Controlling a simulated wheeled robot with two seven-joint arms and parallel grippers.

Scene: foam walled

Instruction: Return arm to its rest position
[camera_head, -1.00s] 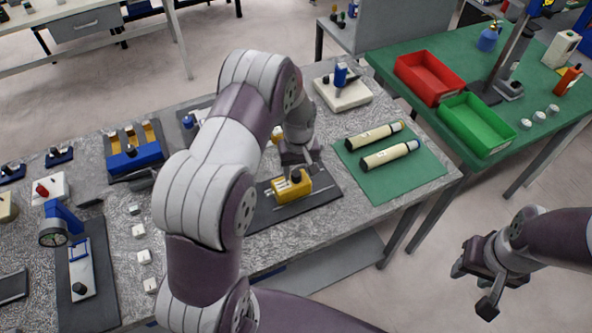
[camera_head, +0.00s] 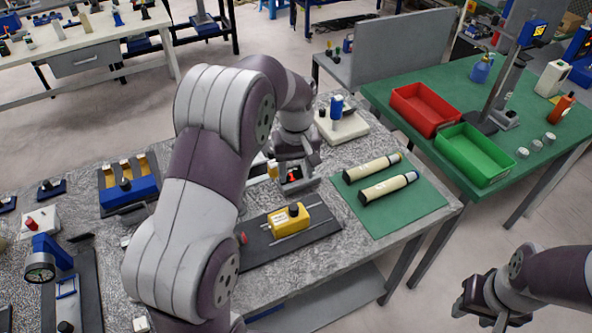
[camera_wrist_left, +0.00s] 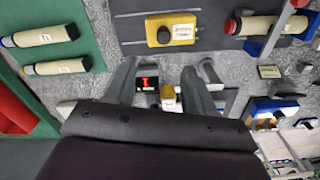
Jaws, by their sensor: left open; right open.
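My left arm reaches in over the speckled grey table (camera_head: 375,245). Its gripper (camera_head: 297,172) is open and empty, behind the yellow block (camera_head: 288,217) and apart from it. The block has a black knob and a white label, and sits on a dark plate with rails (camera_head: 320,225). In the left wrist view the open fingers (camera_wrist_left: 160,78) have a small red-lit display (camera_wrist_left: 147,84) and a small orange-topped item (camera_wrist_left: 168,95) between them, and the yellow block (camera_wrist_left: 171,31) lies beyond. My right gripper (camera_head: 482,308) is open and empty over the floor at the lower right.
Two cream cylinders (camera_head: 390,186) lie on a green mat (camera_head: 425,203). A white block with a blue-topped part (camera_head: 342,125) stands behind. Red (camera_head: 424,108) and green (camera_head: 474,153) bins are on the green table. A blue-framed fixture (camera_head: 130,193) and a dial gauge (camera_head: 40,267) stand at left.

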